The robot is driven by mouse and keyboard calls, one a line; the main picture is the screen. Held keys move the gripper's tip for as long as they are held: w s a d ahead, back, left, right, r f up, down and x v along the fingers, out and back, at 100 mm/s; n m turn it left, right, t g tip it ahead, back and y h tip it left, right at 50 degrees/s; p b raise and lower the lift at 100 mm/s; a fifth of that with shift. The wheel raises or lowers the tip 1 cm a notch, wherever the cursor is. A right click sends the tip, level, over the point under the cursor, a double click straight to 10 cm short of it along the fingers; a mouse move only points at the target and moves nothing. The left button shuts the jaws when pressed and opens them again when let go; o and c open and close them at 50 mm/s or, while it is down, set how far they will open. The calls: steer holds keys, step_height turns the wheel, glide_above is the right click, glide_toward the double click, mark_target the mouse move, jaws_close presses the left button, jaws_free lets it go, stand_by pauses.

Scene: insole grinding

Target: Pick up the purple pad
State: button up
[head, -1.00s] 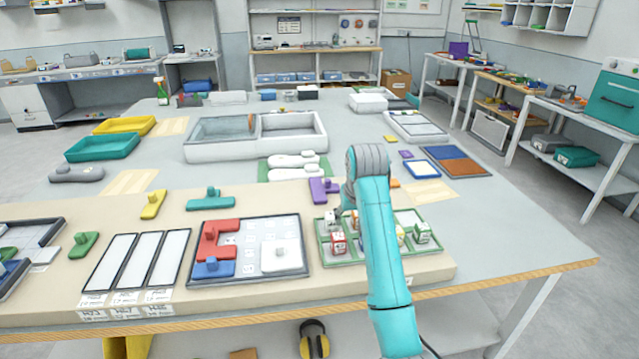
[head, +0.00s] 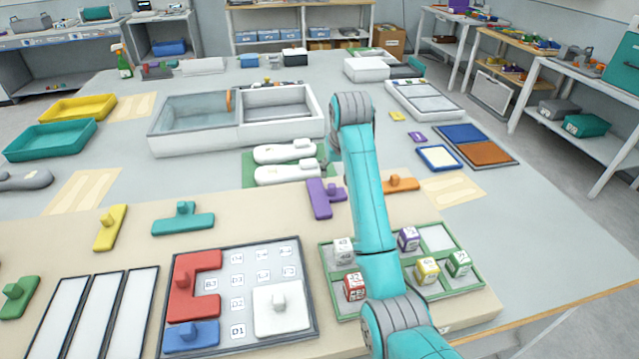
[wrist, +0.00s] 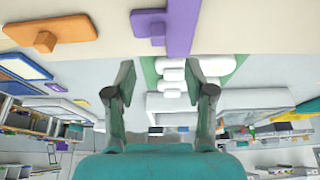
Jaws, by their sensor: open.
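A purple piece with a raised knob (head: 322,198) lies on the beige board, just left of my arm in the head view. In the wrist view the purple piece (wrist: 170,24) is at the top, beyond my fingertips, with its knob showing. A small flat purple square (head: 416,137) lies farther back on the grey table. My gripper (wrist: 161,78) is open and empty in the wrist view, its two fingers well apart and not touching the purple piece. In the head view my arm hides most of the gripper.
An orange knobbed piece (head: 400,184) lies right of my arm. White shapes on a green mat (head: 247,170) lie behind the purple piece. A white divided bin (head: 235,136) stands farther back. A green-framed tray (head: 476,285) with several marked cubes sits beneath my arm.

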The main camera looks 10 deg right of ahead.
mark_target(332, 185)
steer(key=shift+w+x, duration=0.15)
steer(key=shift+x, duration=2.6)
steer(key=shift+w+x, duration=0.15)
steer(key=shift+x, duration=2.55)
steer(key=shift+d+r, duration=0.1)
steer(key=shift+d, duration=0.05)
jaws_close()
